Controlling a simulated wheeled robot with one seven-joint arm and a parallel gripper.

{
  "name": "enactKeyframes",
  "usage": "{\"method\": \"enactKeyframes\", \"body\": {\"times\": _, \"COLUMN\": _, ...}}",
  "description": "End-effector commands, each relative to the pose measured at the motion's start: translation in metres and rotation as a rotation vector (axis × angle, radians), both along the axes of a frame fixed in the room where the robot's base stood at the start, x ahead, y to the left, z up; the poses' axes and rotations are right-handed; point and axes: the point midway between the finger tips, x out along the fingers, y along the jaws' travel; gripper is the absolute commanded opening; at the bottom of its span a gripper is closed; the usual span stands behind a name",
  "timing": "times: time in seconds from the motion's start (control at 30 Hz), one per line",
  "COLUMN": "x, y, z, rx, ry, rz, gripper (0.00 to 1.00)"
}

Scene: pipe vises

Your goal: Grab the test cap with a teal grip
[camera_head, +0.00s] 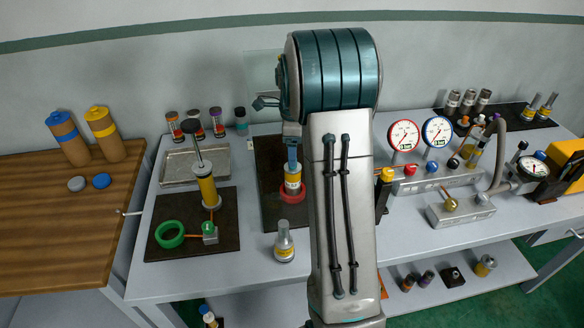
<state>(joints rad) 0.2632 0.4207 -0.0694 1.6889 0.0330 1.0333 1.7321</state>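A small cylinder with a dark top and a teal band (241,121) stands upright at the back of the grey bench, right end of a row; it looks like the teal-grip test cap. Beside it stand several similar cylinders with red or orange bands (196,126). My arm fills the middle of the view. A small dark claw-like part, apparently my gripper (264,103), shows left of the teal drum joint, just right of and above the teal-banded cylinder in the picture. It looks apart from it. The finger opening is too small and partly hidden to judge.
A grey tray (164,181) lies in front of the row. A dark mat (162,247) holds a yellow-banded post and green ring (168,235). A yellow-banded fitting (284,242) stands near the front edge. Gauges (403,136) and pipework stand right of my arm.

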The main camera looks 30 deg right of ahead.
Motion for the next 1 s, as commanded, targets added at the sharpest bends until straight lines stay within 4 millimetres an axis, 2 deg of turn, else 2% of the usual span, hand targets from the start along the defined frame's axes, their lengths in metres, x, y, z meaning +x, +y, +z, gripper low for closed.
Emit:
{"method": "enactKeyframes", "body": {"times": 0.13, "x": 0.001, "y": 0.0, "z": -0.012, "rx": 0.001, "ry": 0.003, "rz": -0.001, "gripper": 0.72}}
{"method": "enactKeyframes", "body": {"times": 0.4, "x": 0.003, "y": 0.0, "z": -0.049, "rx": 0.001, "ry": 0.003, "rz": 0.0, "gripper": 0.72}}
{"method": "enactKeyframes", "body": {"times": 0.67, "x": 0.004, "y": 0.0, "z": -0.053, "rx": 0.0, "ry": -0.001, "rz": 0.0, "gripper": 0.72}}
{"method": "enactKeyframes", "body": {"times": 0.7, "x": 0.004, "y": -0.001, "z": -0.053, "rx": 0.0, "ry": -0.001, "rz": 0.0, "gripper": 0.69}}
{"method": "enactKeyframes", "body": {"times": 0.87, "x": 0.004, "y": -0.001, "z": -0.053, "rx": 0.0, "ry": -0.001, "rz": 0.0, "gripper": 0.24}}
{"method": "enactKeyframes", "body": {"times": 0.9, "x": 0.004, "y": -0.001, "z": -0.053, "rx": 0.0, "ry": -0.001, "rz": 0.0, "gripper": 0.2}}
{"method": "enactKeyframes", "body": {"times": 1.0, "x": 0.004, "y": 0.0, "z": -0.053, "rx": 0.0, "ry": -0.001, "rz": 0.0, "gripper": 0.2}}
